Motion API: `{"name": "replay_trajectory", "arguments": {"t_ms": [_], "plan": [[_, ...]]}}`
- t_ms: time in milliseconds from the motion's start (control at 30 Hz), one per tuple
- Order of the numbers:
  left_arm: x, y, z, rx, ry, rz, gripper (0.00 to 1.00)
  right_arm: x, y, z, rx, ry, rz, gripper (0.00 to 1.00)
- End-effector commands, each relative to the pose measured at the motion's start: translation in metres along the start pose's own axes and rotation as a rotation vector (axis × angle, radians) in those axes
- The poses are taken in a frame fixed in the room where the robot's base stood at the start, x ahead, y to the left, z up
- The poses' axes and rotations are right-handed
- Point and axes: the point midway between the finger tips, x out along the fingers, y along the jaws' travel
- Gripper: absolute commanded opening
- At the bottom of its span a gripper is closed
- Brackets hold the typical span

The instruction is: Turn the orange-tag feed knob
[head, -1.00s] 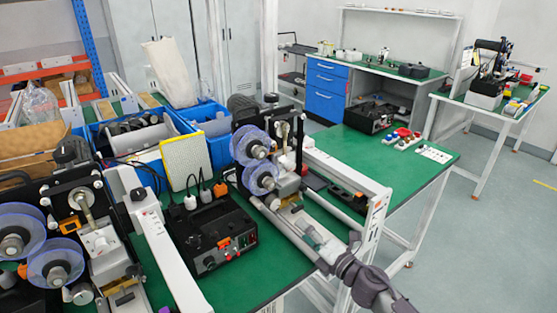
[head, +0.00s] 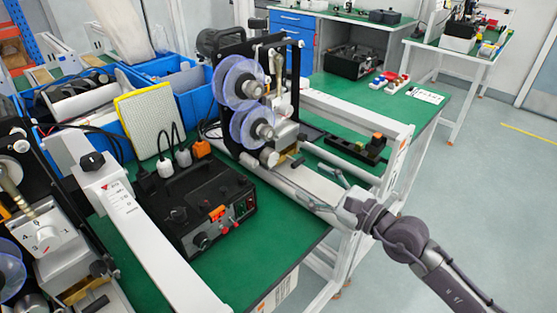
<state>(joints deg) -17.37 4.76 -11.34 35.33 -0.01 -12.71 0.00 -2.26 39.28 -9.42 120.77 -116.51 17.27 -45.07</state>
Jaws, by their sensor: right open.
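A black control box (head: 207,208) stands on the green table between two coder machines. It has an orange tag (head: 217,212) on its front top edge, a round dark knob (head: 201,240) on its front face at left, and a red button further right. Whether this knob is the feed knob I cannot tell for sure. My right gripper (head: 322,187) is open and empty, right of the box and in front of the nearer-middle coder's rail. It is apart from the box. My left gripper is not in view.
A coder with two blue translucent reels (head: 240,82) stands behind the box. A white rail (head: 135,235) runs along the box's left side. Another coder (head: 40,230) is at far left. A yellow-framed filter (head: 147,115) and blue bins stand behind. Floor at right is clear.

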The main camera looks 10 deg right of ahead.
Motion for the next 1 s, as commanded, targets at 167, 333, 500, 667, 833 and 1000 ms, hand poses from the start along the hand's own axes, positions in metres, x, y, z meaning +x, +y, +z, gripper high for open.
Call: {"name": "replay_trajectory", "arguments": {"t_ms": [167, 333, 500, 667, 833, 1000], "plan": [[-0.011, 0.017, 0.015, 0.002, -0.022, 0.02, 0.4, 0.04, -0.002, 0.004, 0.004, -0.005, -0.001, 0.69], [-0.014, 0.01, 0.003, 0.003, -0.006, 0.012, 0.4, 0.075, -0.001, 0.002, 0.004, -0.003, -0.001, 0.69], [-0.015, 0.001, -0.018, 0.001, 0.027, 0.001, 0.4, 0.101, -0.001, 0.002, 0.004, -0.003, -0.001, 0.69], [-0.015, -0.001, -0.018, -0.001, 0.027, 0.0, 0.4, 0.113, 0.0, 0.001, 0.003, -0.001, 0.0, 0.69], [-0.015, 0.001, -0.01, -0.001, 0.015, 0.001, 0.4, 0.115, 0.0, 0.0, 0.003, 0.0, 0.001, 0.69], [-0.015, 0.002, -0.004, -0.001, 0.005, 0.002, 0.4, 0.115, 0.0, 0.0, 0.004, -0.001, 0.001, 0.66]]}}
